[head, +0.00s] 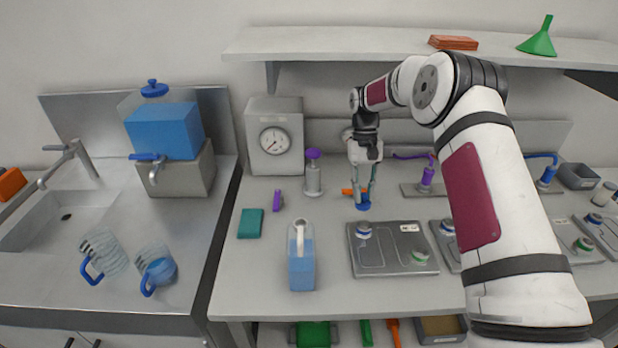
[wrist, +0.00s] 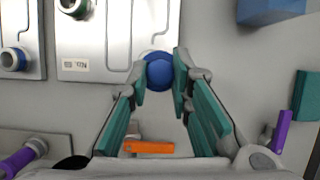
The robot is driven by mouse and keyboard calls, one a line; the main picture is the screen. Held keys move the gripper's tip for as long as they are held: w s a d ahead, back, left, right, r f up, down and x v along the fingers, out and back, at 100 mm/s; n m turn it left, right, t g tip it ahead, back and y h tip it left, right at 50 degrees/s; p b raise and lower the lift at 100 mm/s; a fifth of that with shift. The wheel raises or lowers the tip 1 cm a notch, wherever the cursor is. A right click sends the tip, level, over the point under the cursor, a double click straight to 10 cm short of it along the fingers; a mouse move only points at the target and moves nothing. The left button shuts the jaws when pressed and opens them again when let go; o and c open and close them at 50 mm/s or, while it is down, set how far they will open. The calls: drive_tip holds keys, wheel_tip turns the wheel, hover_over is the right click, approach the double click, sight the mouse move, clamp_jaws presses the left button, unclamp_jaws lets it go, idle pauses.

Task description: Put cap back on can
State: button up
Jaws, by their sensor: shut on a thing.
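My gripper (head: 363,196) points down over the bench, left of the middle. It is shut on a round blue cap (head: 362,206). In the wrist view the cap (wrist: 159,72) sits between the two teal fingertips (wrist: 160,84). The can (head: 301,262) is a translucent jug with blue liquid and a pale handle on top. It stands upright near the bench's front edge, left of and nearer than my gripper. The cap is apart from it. A blue part of the can (wrist: 270,8) shows at the top right of the wrist view.
A metal plate with round fittings (head: 393,262) lies right of the can. An orange tool (wrist: 150,147) lies by my gripper. A purple-topped dispenser (head: 313,175), a purple clip (head: 278,200) and a teal block (head: 250,223) stand or lie to the left. A shelf (head: 330,43) runs above.

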drive_tip(key=shift+w+d+f+b, duration=0.1)
drive_tip(key=shift+d+f+b, duration=0.05)
drive_tip(key=shift+f+b, duration=0.3)
drive_tip(key=shift+w+d+f+b, duration=0.1)
drive_tip(key=shift+f+b, duration=0.2)
drive_tip(key=shift+f, duration=0.25)
drive_tip(key=shift+s+a+f+b, duration=0.2)
drive_tip(key=shift+s+f+b, duration=0.1)
drive_tip(key=shift+b, duration=0.1)
drive_tip(key=s+a+r+n+t+h+p, duration=0.25)
drive_tip(key=s+a+r+n, duration=0.35)
drive_tip(key=a+r+n, duration=0.45)
drive_tip(key=s+a+r+n+t+h+p, duration=0.15)
drive_tip(key=s+a+r+n+t, duration=0.5)
drive_tip(key=n, duration=0.75)
drive_tip(key=shift+w+a+f+g+b, duration=0.25)
drive_tip(key=shift+f+g+b, duration=0.25)
drive_tip(key=shift+f, duration=1.1)
drive_tip(key=shift+w+a+f+g+b, duration=0.3)
drive_tip(key=shift+f+b, duration=0.2)
drive_tip(key=shift+f, duration=1.15)
drive_tip(key=shift+w+a+f+g+b, duration=0.15)
drive_tip(key=shift+f+g+b, duration=0.35)
drive_tip(key=shift+f, duration=1.1)
drive_tip(key=shift+d, duration=0.1)
drive_tip(key=shift+s, duration=0.7)
